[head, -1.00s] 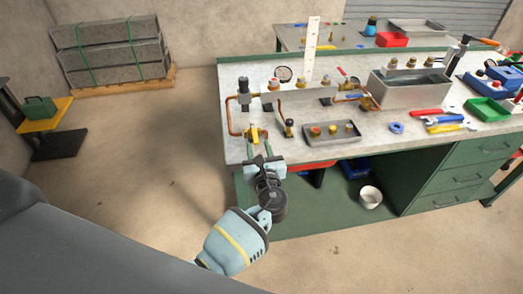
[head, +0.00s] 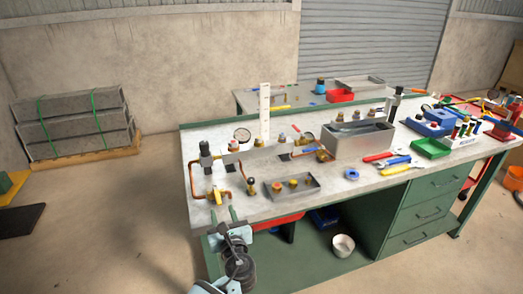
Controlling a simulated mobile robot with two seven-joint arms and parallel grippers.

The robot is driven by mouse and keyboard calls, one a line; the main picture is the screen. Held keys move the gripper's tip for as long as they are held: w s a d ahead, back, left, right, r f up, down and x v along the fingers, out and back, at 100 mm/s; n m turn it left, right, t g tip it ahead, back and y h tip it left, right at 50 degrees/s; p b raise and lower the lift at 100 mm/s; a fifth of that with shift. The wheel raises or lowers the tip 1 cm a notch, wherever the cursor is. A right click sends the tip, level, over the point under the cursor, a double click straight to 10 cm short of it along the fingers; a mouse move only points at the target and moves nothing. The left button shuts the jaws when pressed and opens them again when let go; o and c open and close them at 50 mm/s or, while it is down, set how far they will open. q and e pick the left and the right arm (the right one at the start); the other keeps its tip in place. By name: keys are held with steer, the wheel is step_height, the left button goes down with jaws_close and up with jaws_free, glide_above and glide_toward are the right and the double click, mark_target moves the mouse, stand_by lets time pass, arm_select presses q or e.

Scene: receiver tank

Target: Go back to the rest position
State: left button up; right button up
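My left gripper (head: 224,214) is at the lower left of the head view, at the front left edge of the workbench (head: 345,196). The yellow-handled valve (head: 217,196) on the copper pipework (head: 194,181) shows just beyond the fingertips; I cannot tell the exact gap. The pipe assembly with its grey block (head: 262,157) stands on the bench behind it. My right gripper is not in view.
A grey tray with brass fittings (head: 291,187), a grey metal tank (head: 357,142), wrenches (head: 392,169) and a green bin (head: 431,148) are on the bench. A white bucket (head: 342,245) stands below.

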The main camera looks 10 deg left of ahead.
arm_select(q)
steer(key=s+f+n+g+h, duration=0.55)
steer(key=s+f+n, duration=0.55)
steer(key=s+f, duration=0.65)
steer(key=s+f+n+g+h, duration=0.1)
steer(key=s+n+h, duration=0.4)
steer(key=s+n, duration=1.2)
steer(key=s+f, duration=0.1)
steer(key=s, duration=0.2)
steer(key=shift+s+f, duration=0.15)
steer(key=shift+o, duration=0.3)
